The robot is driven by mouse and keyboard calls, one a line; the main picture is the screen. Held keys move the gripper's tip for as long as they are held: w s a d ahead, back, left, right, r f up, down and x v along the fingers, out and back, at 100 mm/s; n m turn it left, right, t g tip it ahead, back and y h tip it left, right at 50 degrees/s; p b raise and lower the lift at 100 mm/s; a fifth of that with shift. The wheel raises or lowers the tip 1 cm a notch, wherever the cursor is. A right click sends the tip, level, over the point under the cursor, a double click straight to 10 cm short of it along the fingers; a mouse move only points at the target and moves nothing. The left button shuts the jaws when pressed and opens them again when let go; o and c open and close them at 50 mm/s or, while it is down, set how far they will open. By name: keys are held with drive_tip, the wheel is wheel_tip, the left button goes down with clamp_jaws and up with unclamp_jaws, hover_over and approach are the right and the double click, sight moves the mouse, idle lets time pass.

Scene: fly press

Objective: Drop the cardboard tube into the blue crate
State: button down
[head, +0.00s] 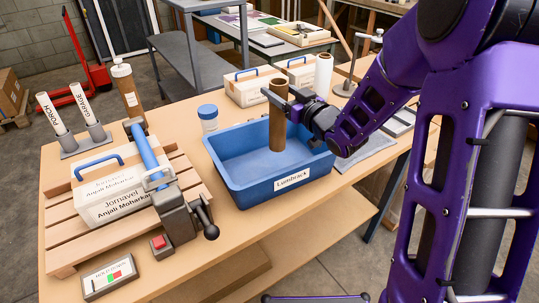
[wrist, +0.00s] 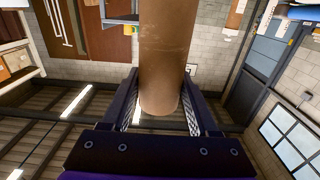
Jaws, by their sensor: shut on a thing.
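The cardboard tube (head: 277,118) is a brown, upright cylinder in the head view. My gripper (head: 283,104) is shut on it near its top, and its lower part is over the inside of the blue crate (head: 258,186). I cannot tell whether the tube's lower end touches the crate floor. In the wrist view the tube (wrist: 163,60) lies between the two fingers of my gripper (wrist: 162,100). The crate is a shallow, open box with a white label on its front wall, and it looks otherwise empty.
A white box (head: 108,190) with a blue handle sits on wooden slats at left, beside a clamp device (head: 175,205). A blue-capped jar (head: 208,118) stands just behind the crate. More white boxes (head: 254,86) stand at the back. Bare table shows in front of the crate.

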wheel_tip(320, 180, down, 6)
drive_tip(key=b, duration=0.3)
drive_tip(key=shift+f, duration=0.15)
drive_tip(key=shift+c, duration=0.3)
unclamp_jaws()
drive_tip(key=shift+s, duration=0.1)
